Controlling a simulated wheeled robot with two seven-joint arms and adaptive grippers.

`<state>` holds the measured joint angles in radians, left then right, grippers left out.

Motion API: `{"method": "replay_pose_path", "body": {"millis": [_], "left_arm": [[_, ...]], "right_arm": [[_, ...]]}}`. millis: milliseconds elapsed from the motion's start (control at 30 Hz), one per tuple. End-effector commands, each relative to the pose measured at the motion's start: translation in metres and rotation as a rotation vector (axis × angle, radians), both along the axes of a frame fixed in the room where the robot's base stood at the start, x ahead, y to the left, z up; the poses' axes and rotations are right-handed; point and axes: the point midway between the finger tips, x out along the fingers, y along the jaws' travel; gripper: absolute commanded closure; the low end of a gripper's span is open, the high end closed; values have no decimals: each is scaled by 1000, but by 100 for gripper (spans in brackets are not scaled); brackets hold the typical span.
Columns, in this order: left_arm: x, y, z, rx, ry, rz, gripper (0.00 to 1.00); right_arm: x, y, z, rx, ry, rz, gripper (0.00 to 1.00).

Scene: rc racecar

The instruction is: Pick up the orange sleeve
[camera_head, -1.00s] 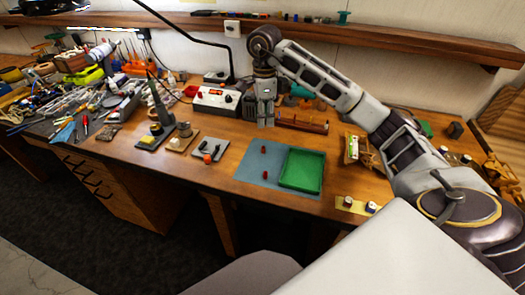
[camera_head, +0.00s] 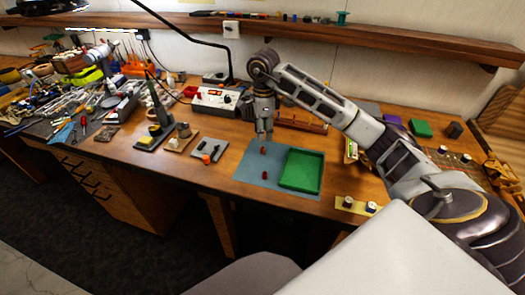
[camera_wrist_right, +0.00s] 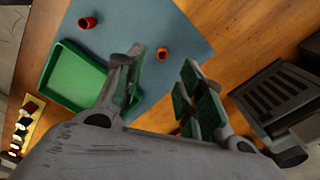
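The orange sleeve (camera_wrist_right: 162,53) is a small ring on the blue-grey mat (camera_wrist_right: 190,35) in the right wrist view. In the head view it looks like the farther small reddish piece (camera_head: 263,150) on the mat. My right gripper (camera_head: 264,138) hangs pointing down just behind and above it. In the right wrist view the two fingers (camera_wrist_right: 160,70) stand apart with nothing between their pads, and the sleeve shows just beyond the fingertips. My left gripper is not seen.
A red sleeve (camera_wrist_right: 87,22) lies apart on the mat, beside the empty green tray (camera_head: 302,170). A vented dark box (camera_wrist_right: 275,100) stands near the gripper. A grey pad with small tools (camera_head: 208,149) lies left of the mat.

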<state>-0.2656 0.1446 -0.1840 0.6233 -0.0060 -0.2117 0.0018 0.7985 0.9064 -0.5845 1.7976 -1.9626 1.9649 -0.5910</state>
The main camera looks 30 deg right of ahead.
Motion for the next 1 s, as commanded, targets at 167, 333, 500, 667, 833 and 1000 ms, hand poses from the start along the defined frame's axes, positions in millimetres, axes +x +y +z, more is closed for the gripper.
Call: {"method": "replay_pose_path", "body": {"millis": [167, 333, 500, 667, 833, 1000], "left_arm": [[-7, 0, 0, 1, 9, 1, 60], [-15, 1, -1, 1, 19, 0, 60], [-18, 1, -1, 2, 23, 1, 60], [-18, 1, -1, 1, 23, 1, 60], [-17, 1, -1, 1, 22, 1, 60], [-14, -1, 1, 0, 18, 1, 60]], "right_arm": [[0, 0, -18, 0, 1, 1, 62], [0, 0, -26, 0, 1, 1, 62], [0, 0, -26, 0, 0, 1, 62], [0, 0, -26, 0, 0, 0, 62], [1, 0, -30, 0, 0, 0, 62], [1, 0, -42, 2, 1, 0, 62]]}}
